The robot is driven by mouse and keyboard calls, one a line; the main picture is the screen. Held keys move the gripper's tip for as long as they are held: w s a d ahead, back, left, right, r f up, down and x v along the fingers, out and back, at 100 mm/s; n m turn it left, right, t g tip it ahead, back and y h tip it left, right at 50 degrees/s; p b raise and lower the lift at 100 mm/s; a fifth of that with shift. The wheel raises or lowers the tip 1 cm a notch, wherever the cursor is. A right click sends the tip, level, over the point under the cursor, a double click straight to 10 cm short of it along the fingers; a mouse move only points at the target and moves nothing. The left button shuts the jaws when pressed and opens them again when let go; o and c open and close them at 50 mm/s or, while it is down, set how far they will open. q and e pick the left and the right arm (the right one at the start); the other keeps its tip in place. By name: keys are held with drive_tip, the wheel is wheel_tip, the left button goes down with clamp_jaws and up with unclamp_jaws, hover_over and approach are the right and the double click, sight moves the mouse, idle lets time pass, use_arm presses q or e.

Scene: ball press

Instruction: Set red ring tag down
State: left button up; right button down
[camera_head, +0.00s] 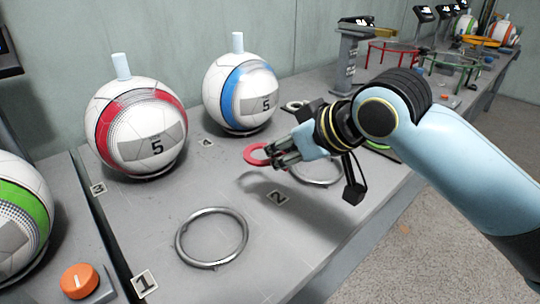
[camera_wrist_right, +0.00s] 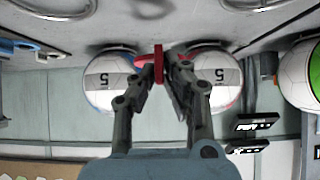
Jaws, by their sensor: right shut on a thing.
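The red ring tag (camera_head: 254,154) is a small red ring. My right gripper (camera_head: 270,157) is shut on its near edge and holds it above the grey table, to the upper left of the number 2 plate (camera_head: 278,197). In the right wrist view the red ring tag (camera_wrist_right: 158,62) shows edge-on between the fingertips (camera_wrist_right: 163,84). A shadow lies on the table below the gripper. The fingers hide part of the ring. My left gripper is in neither view.
A red-striped ball (camera_head: 157,147) and a blue-striped ball (camera_head: 264,103) stand behind. An empty metal ring (camera_head: 180,240) lies by the number 1 plate (camera_head: 143,283); another metal ring (camera_head: 318,183) is partly hidden by my arm.

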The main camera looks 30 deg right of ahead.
drive_tip(key=b+x, duration=0.1)
drive_tip(key=x, duration=0.2)
drive_tip(key=r+x, duration=0.1)
drive_tip(key=x, duration=0.3)
drive_tip(key=w+b+x, duration=0.1)
drive_tip(key=x, duration=0.3)
drive_tip(key=shift+w+b, duration=0.3)
drive_tip(key=shift+b, duration=0.05)
wheel_tip(320, 180, down, 4)
drive_tip(key=shift+f+b, duration=0.1)
drive_tip(key=shift+b, duration=0.65)
drive_tip(key=c, duration=1.4)
unclamp_jaws()
drive_tip(key=shift+c, duration=0.2)
